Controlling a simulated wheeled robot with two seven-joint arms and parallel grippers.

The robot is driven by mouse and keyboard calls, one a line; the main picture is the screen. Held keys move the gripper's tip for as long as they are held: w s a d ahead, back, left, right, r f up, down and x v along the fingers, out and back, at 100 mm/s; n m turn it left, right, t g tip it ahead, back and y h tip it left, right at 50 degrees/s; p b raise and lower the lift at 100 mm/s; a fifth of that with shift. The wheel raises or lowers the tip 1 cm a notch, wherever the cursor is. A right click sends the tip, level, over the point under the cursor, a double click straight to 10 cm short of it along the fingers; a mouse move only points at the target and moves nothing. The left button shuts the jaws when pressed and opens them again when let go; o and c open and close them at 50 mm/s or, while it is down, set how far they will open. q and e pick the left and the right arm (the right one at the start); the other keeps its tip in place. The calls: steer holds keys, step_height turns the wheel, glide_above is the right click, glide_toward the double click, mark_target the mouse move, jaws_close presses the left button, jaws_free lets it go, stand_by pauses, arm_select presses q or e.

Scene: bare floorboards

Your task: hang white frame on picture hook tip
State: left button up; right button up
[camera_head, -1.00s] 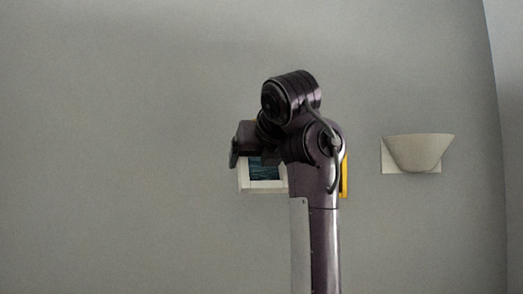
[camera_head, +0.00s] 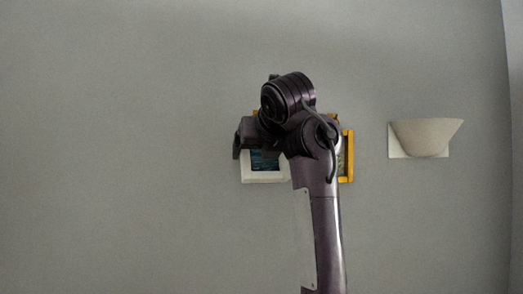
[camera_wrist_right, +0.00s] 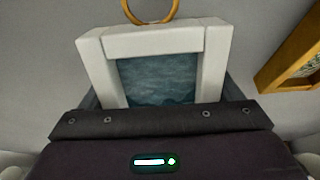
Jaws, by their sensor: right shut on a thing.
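The white frame (camera_head: 265,178), with a dark blue picture in it, shows at the lower left of my right arm in the head view. In the right wrist view the white frame (camera_wrist_right: 215,62) is upright in front of the palm. My right gripper (camera_wrist_right: 160,92) is shut on it, with dark fingers at its two sides. A golden ring (camera_wrist_right: 176,12) stands at the frame's top edge, cut off by the picture's edge. I cannot make out the picture hook or its tip. My left gripper is not in view.
A yellow-framed picture (camera_head: 348,158) is on the grey wall, mostly hidden behind my right arm; it also shows at the right in the wrist view (camera_wrist_right: 292,62). A pale wall lamp (camera_head: 425,137) is farther right. The wall at left is bare.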

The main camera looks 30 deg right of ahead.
stand_by(0.4)
steer(key=o, duration=1)
steer(key=shift+o, duration=0.2)
steer(key=shift+s, duration=0.1)
steer(key=shift+s+a+b, duration=0.1)
steer(key=shift+s+b, duration=0.1)
steer(key=shift+b, duration=0.1)
steer(key=b+v, duration=0.4)
steer(key=v, duration=0.3)
steer(key=shift+r, duration=0.2)
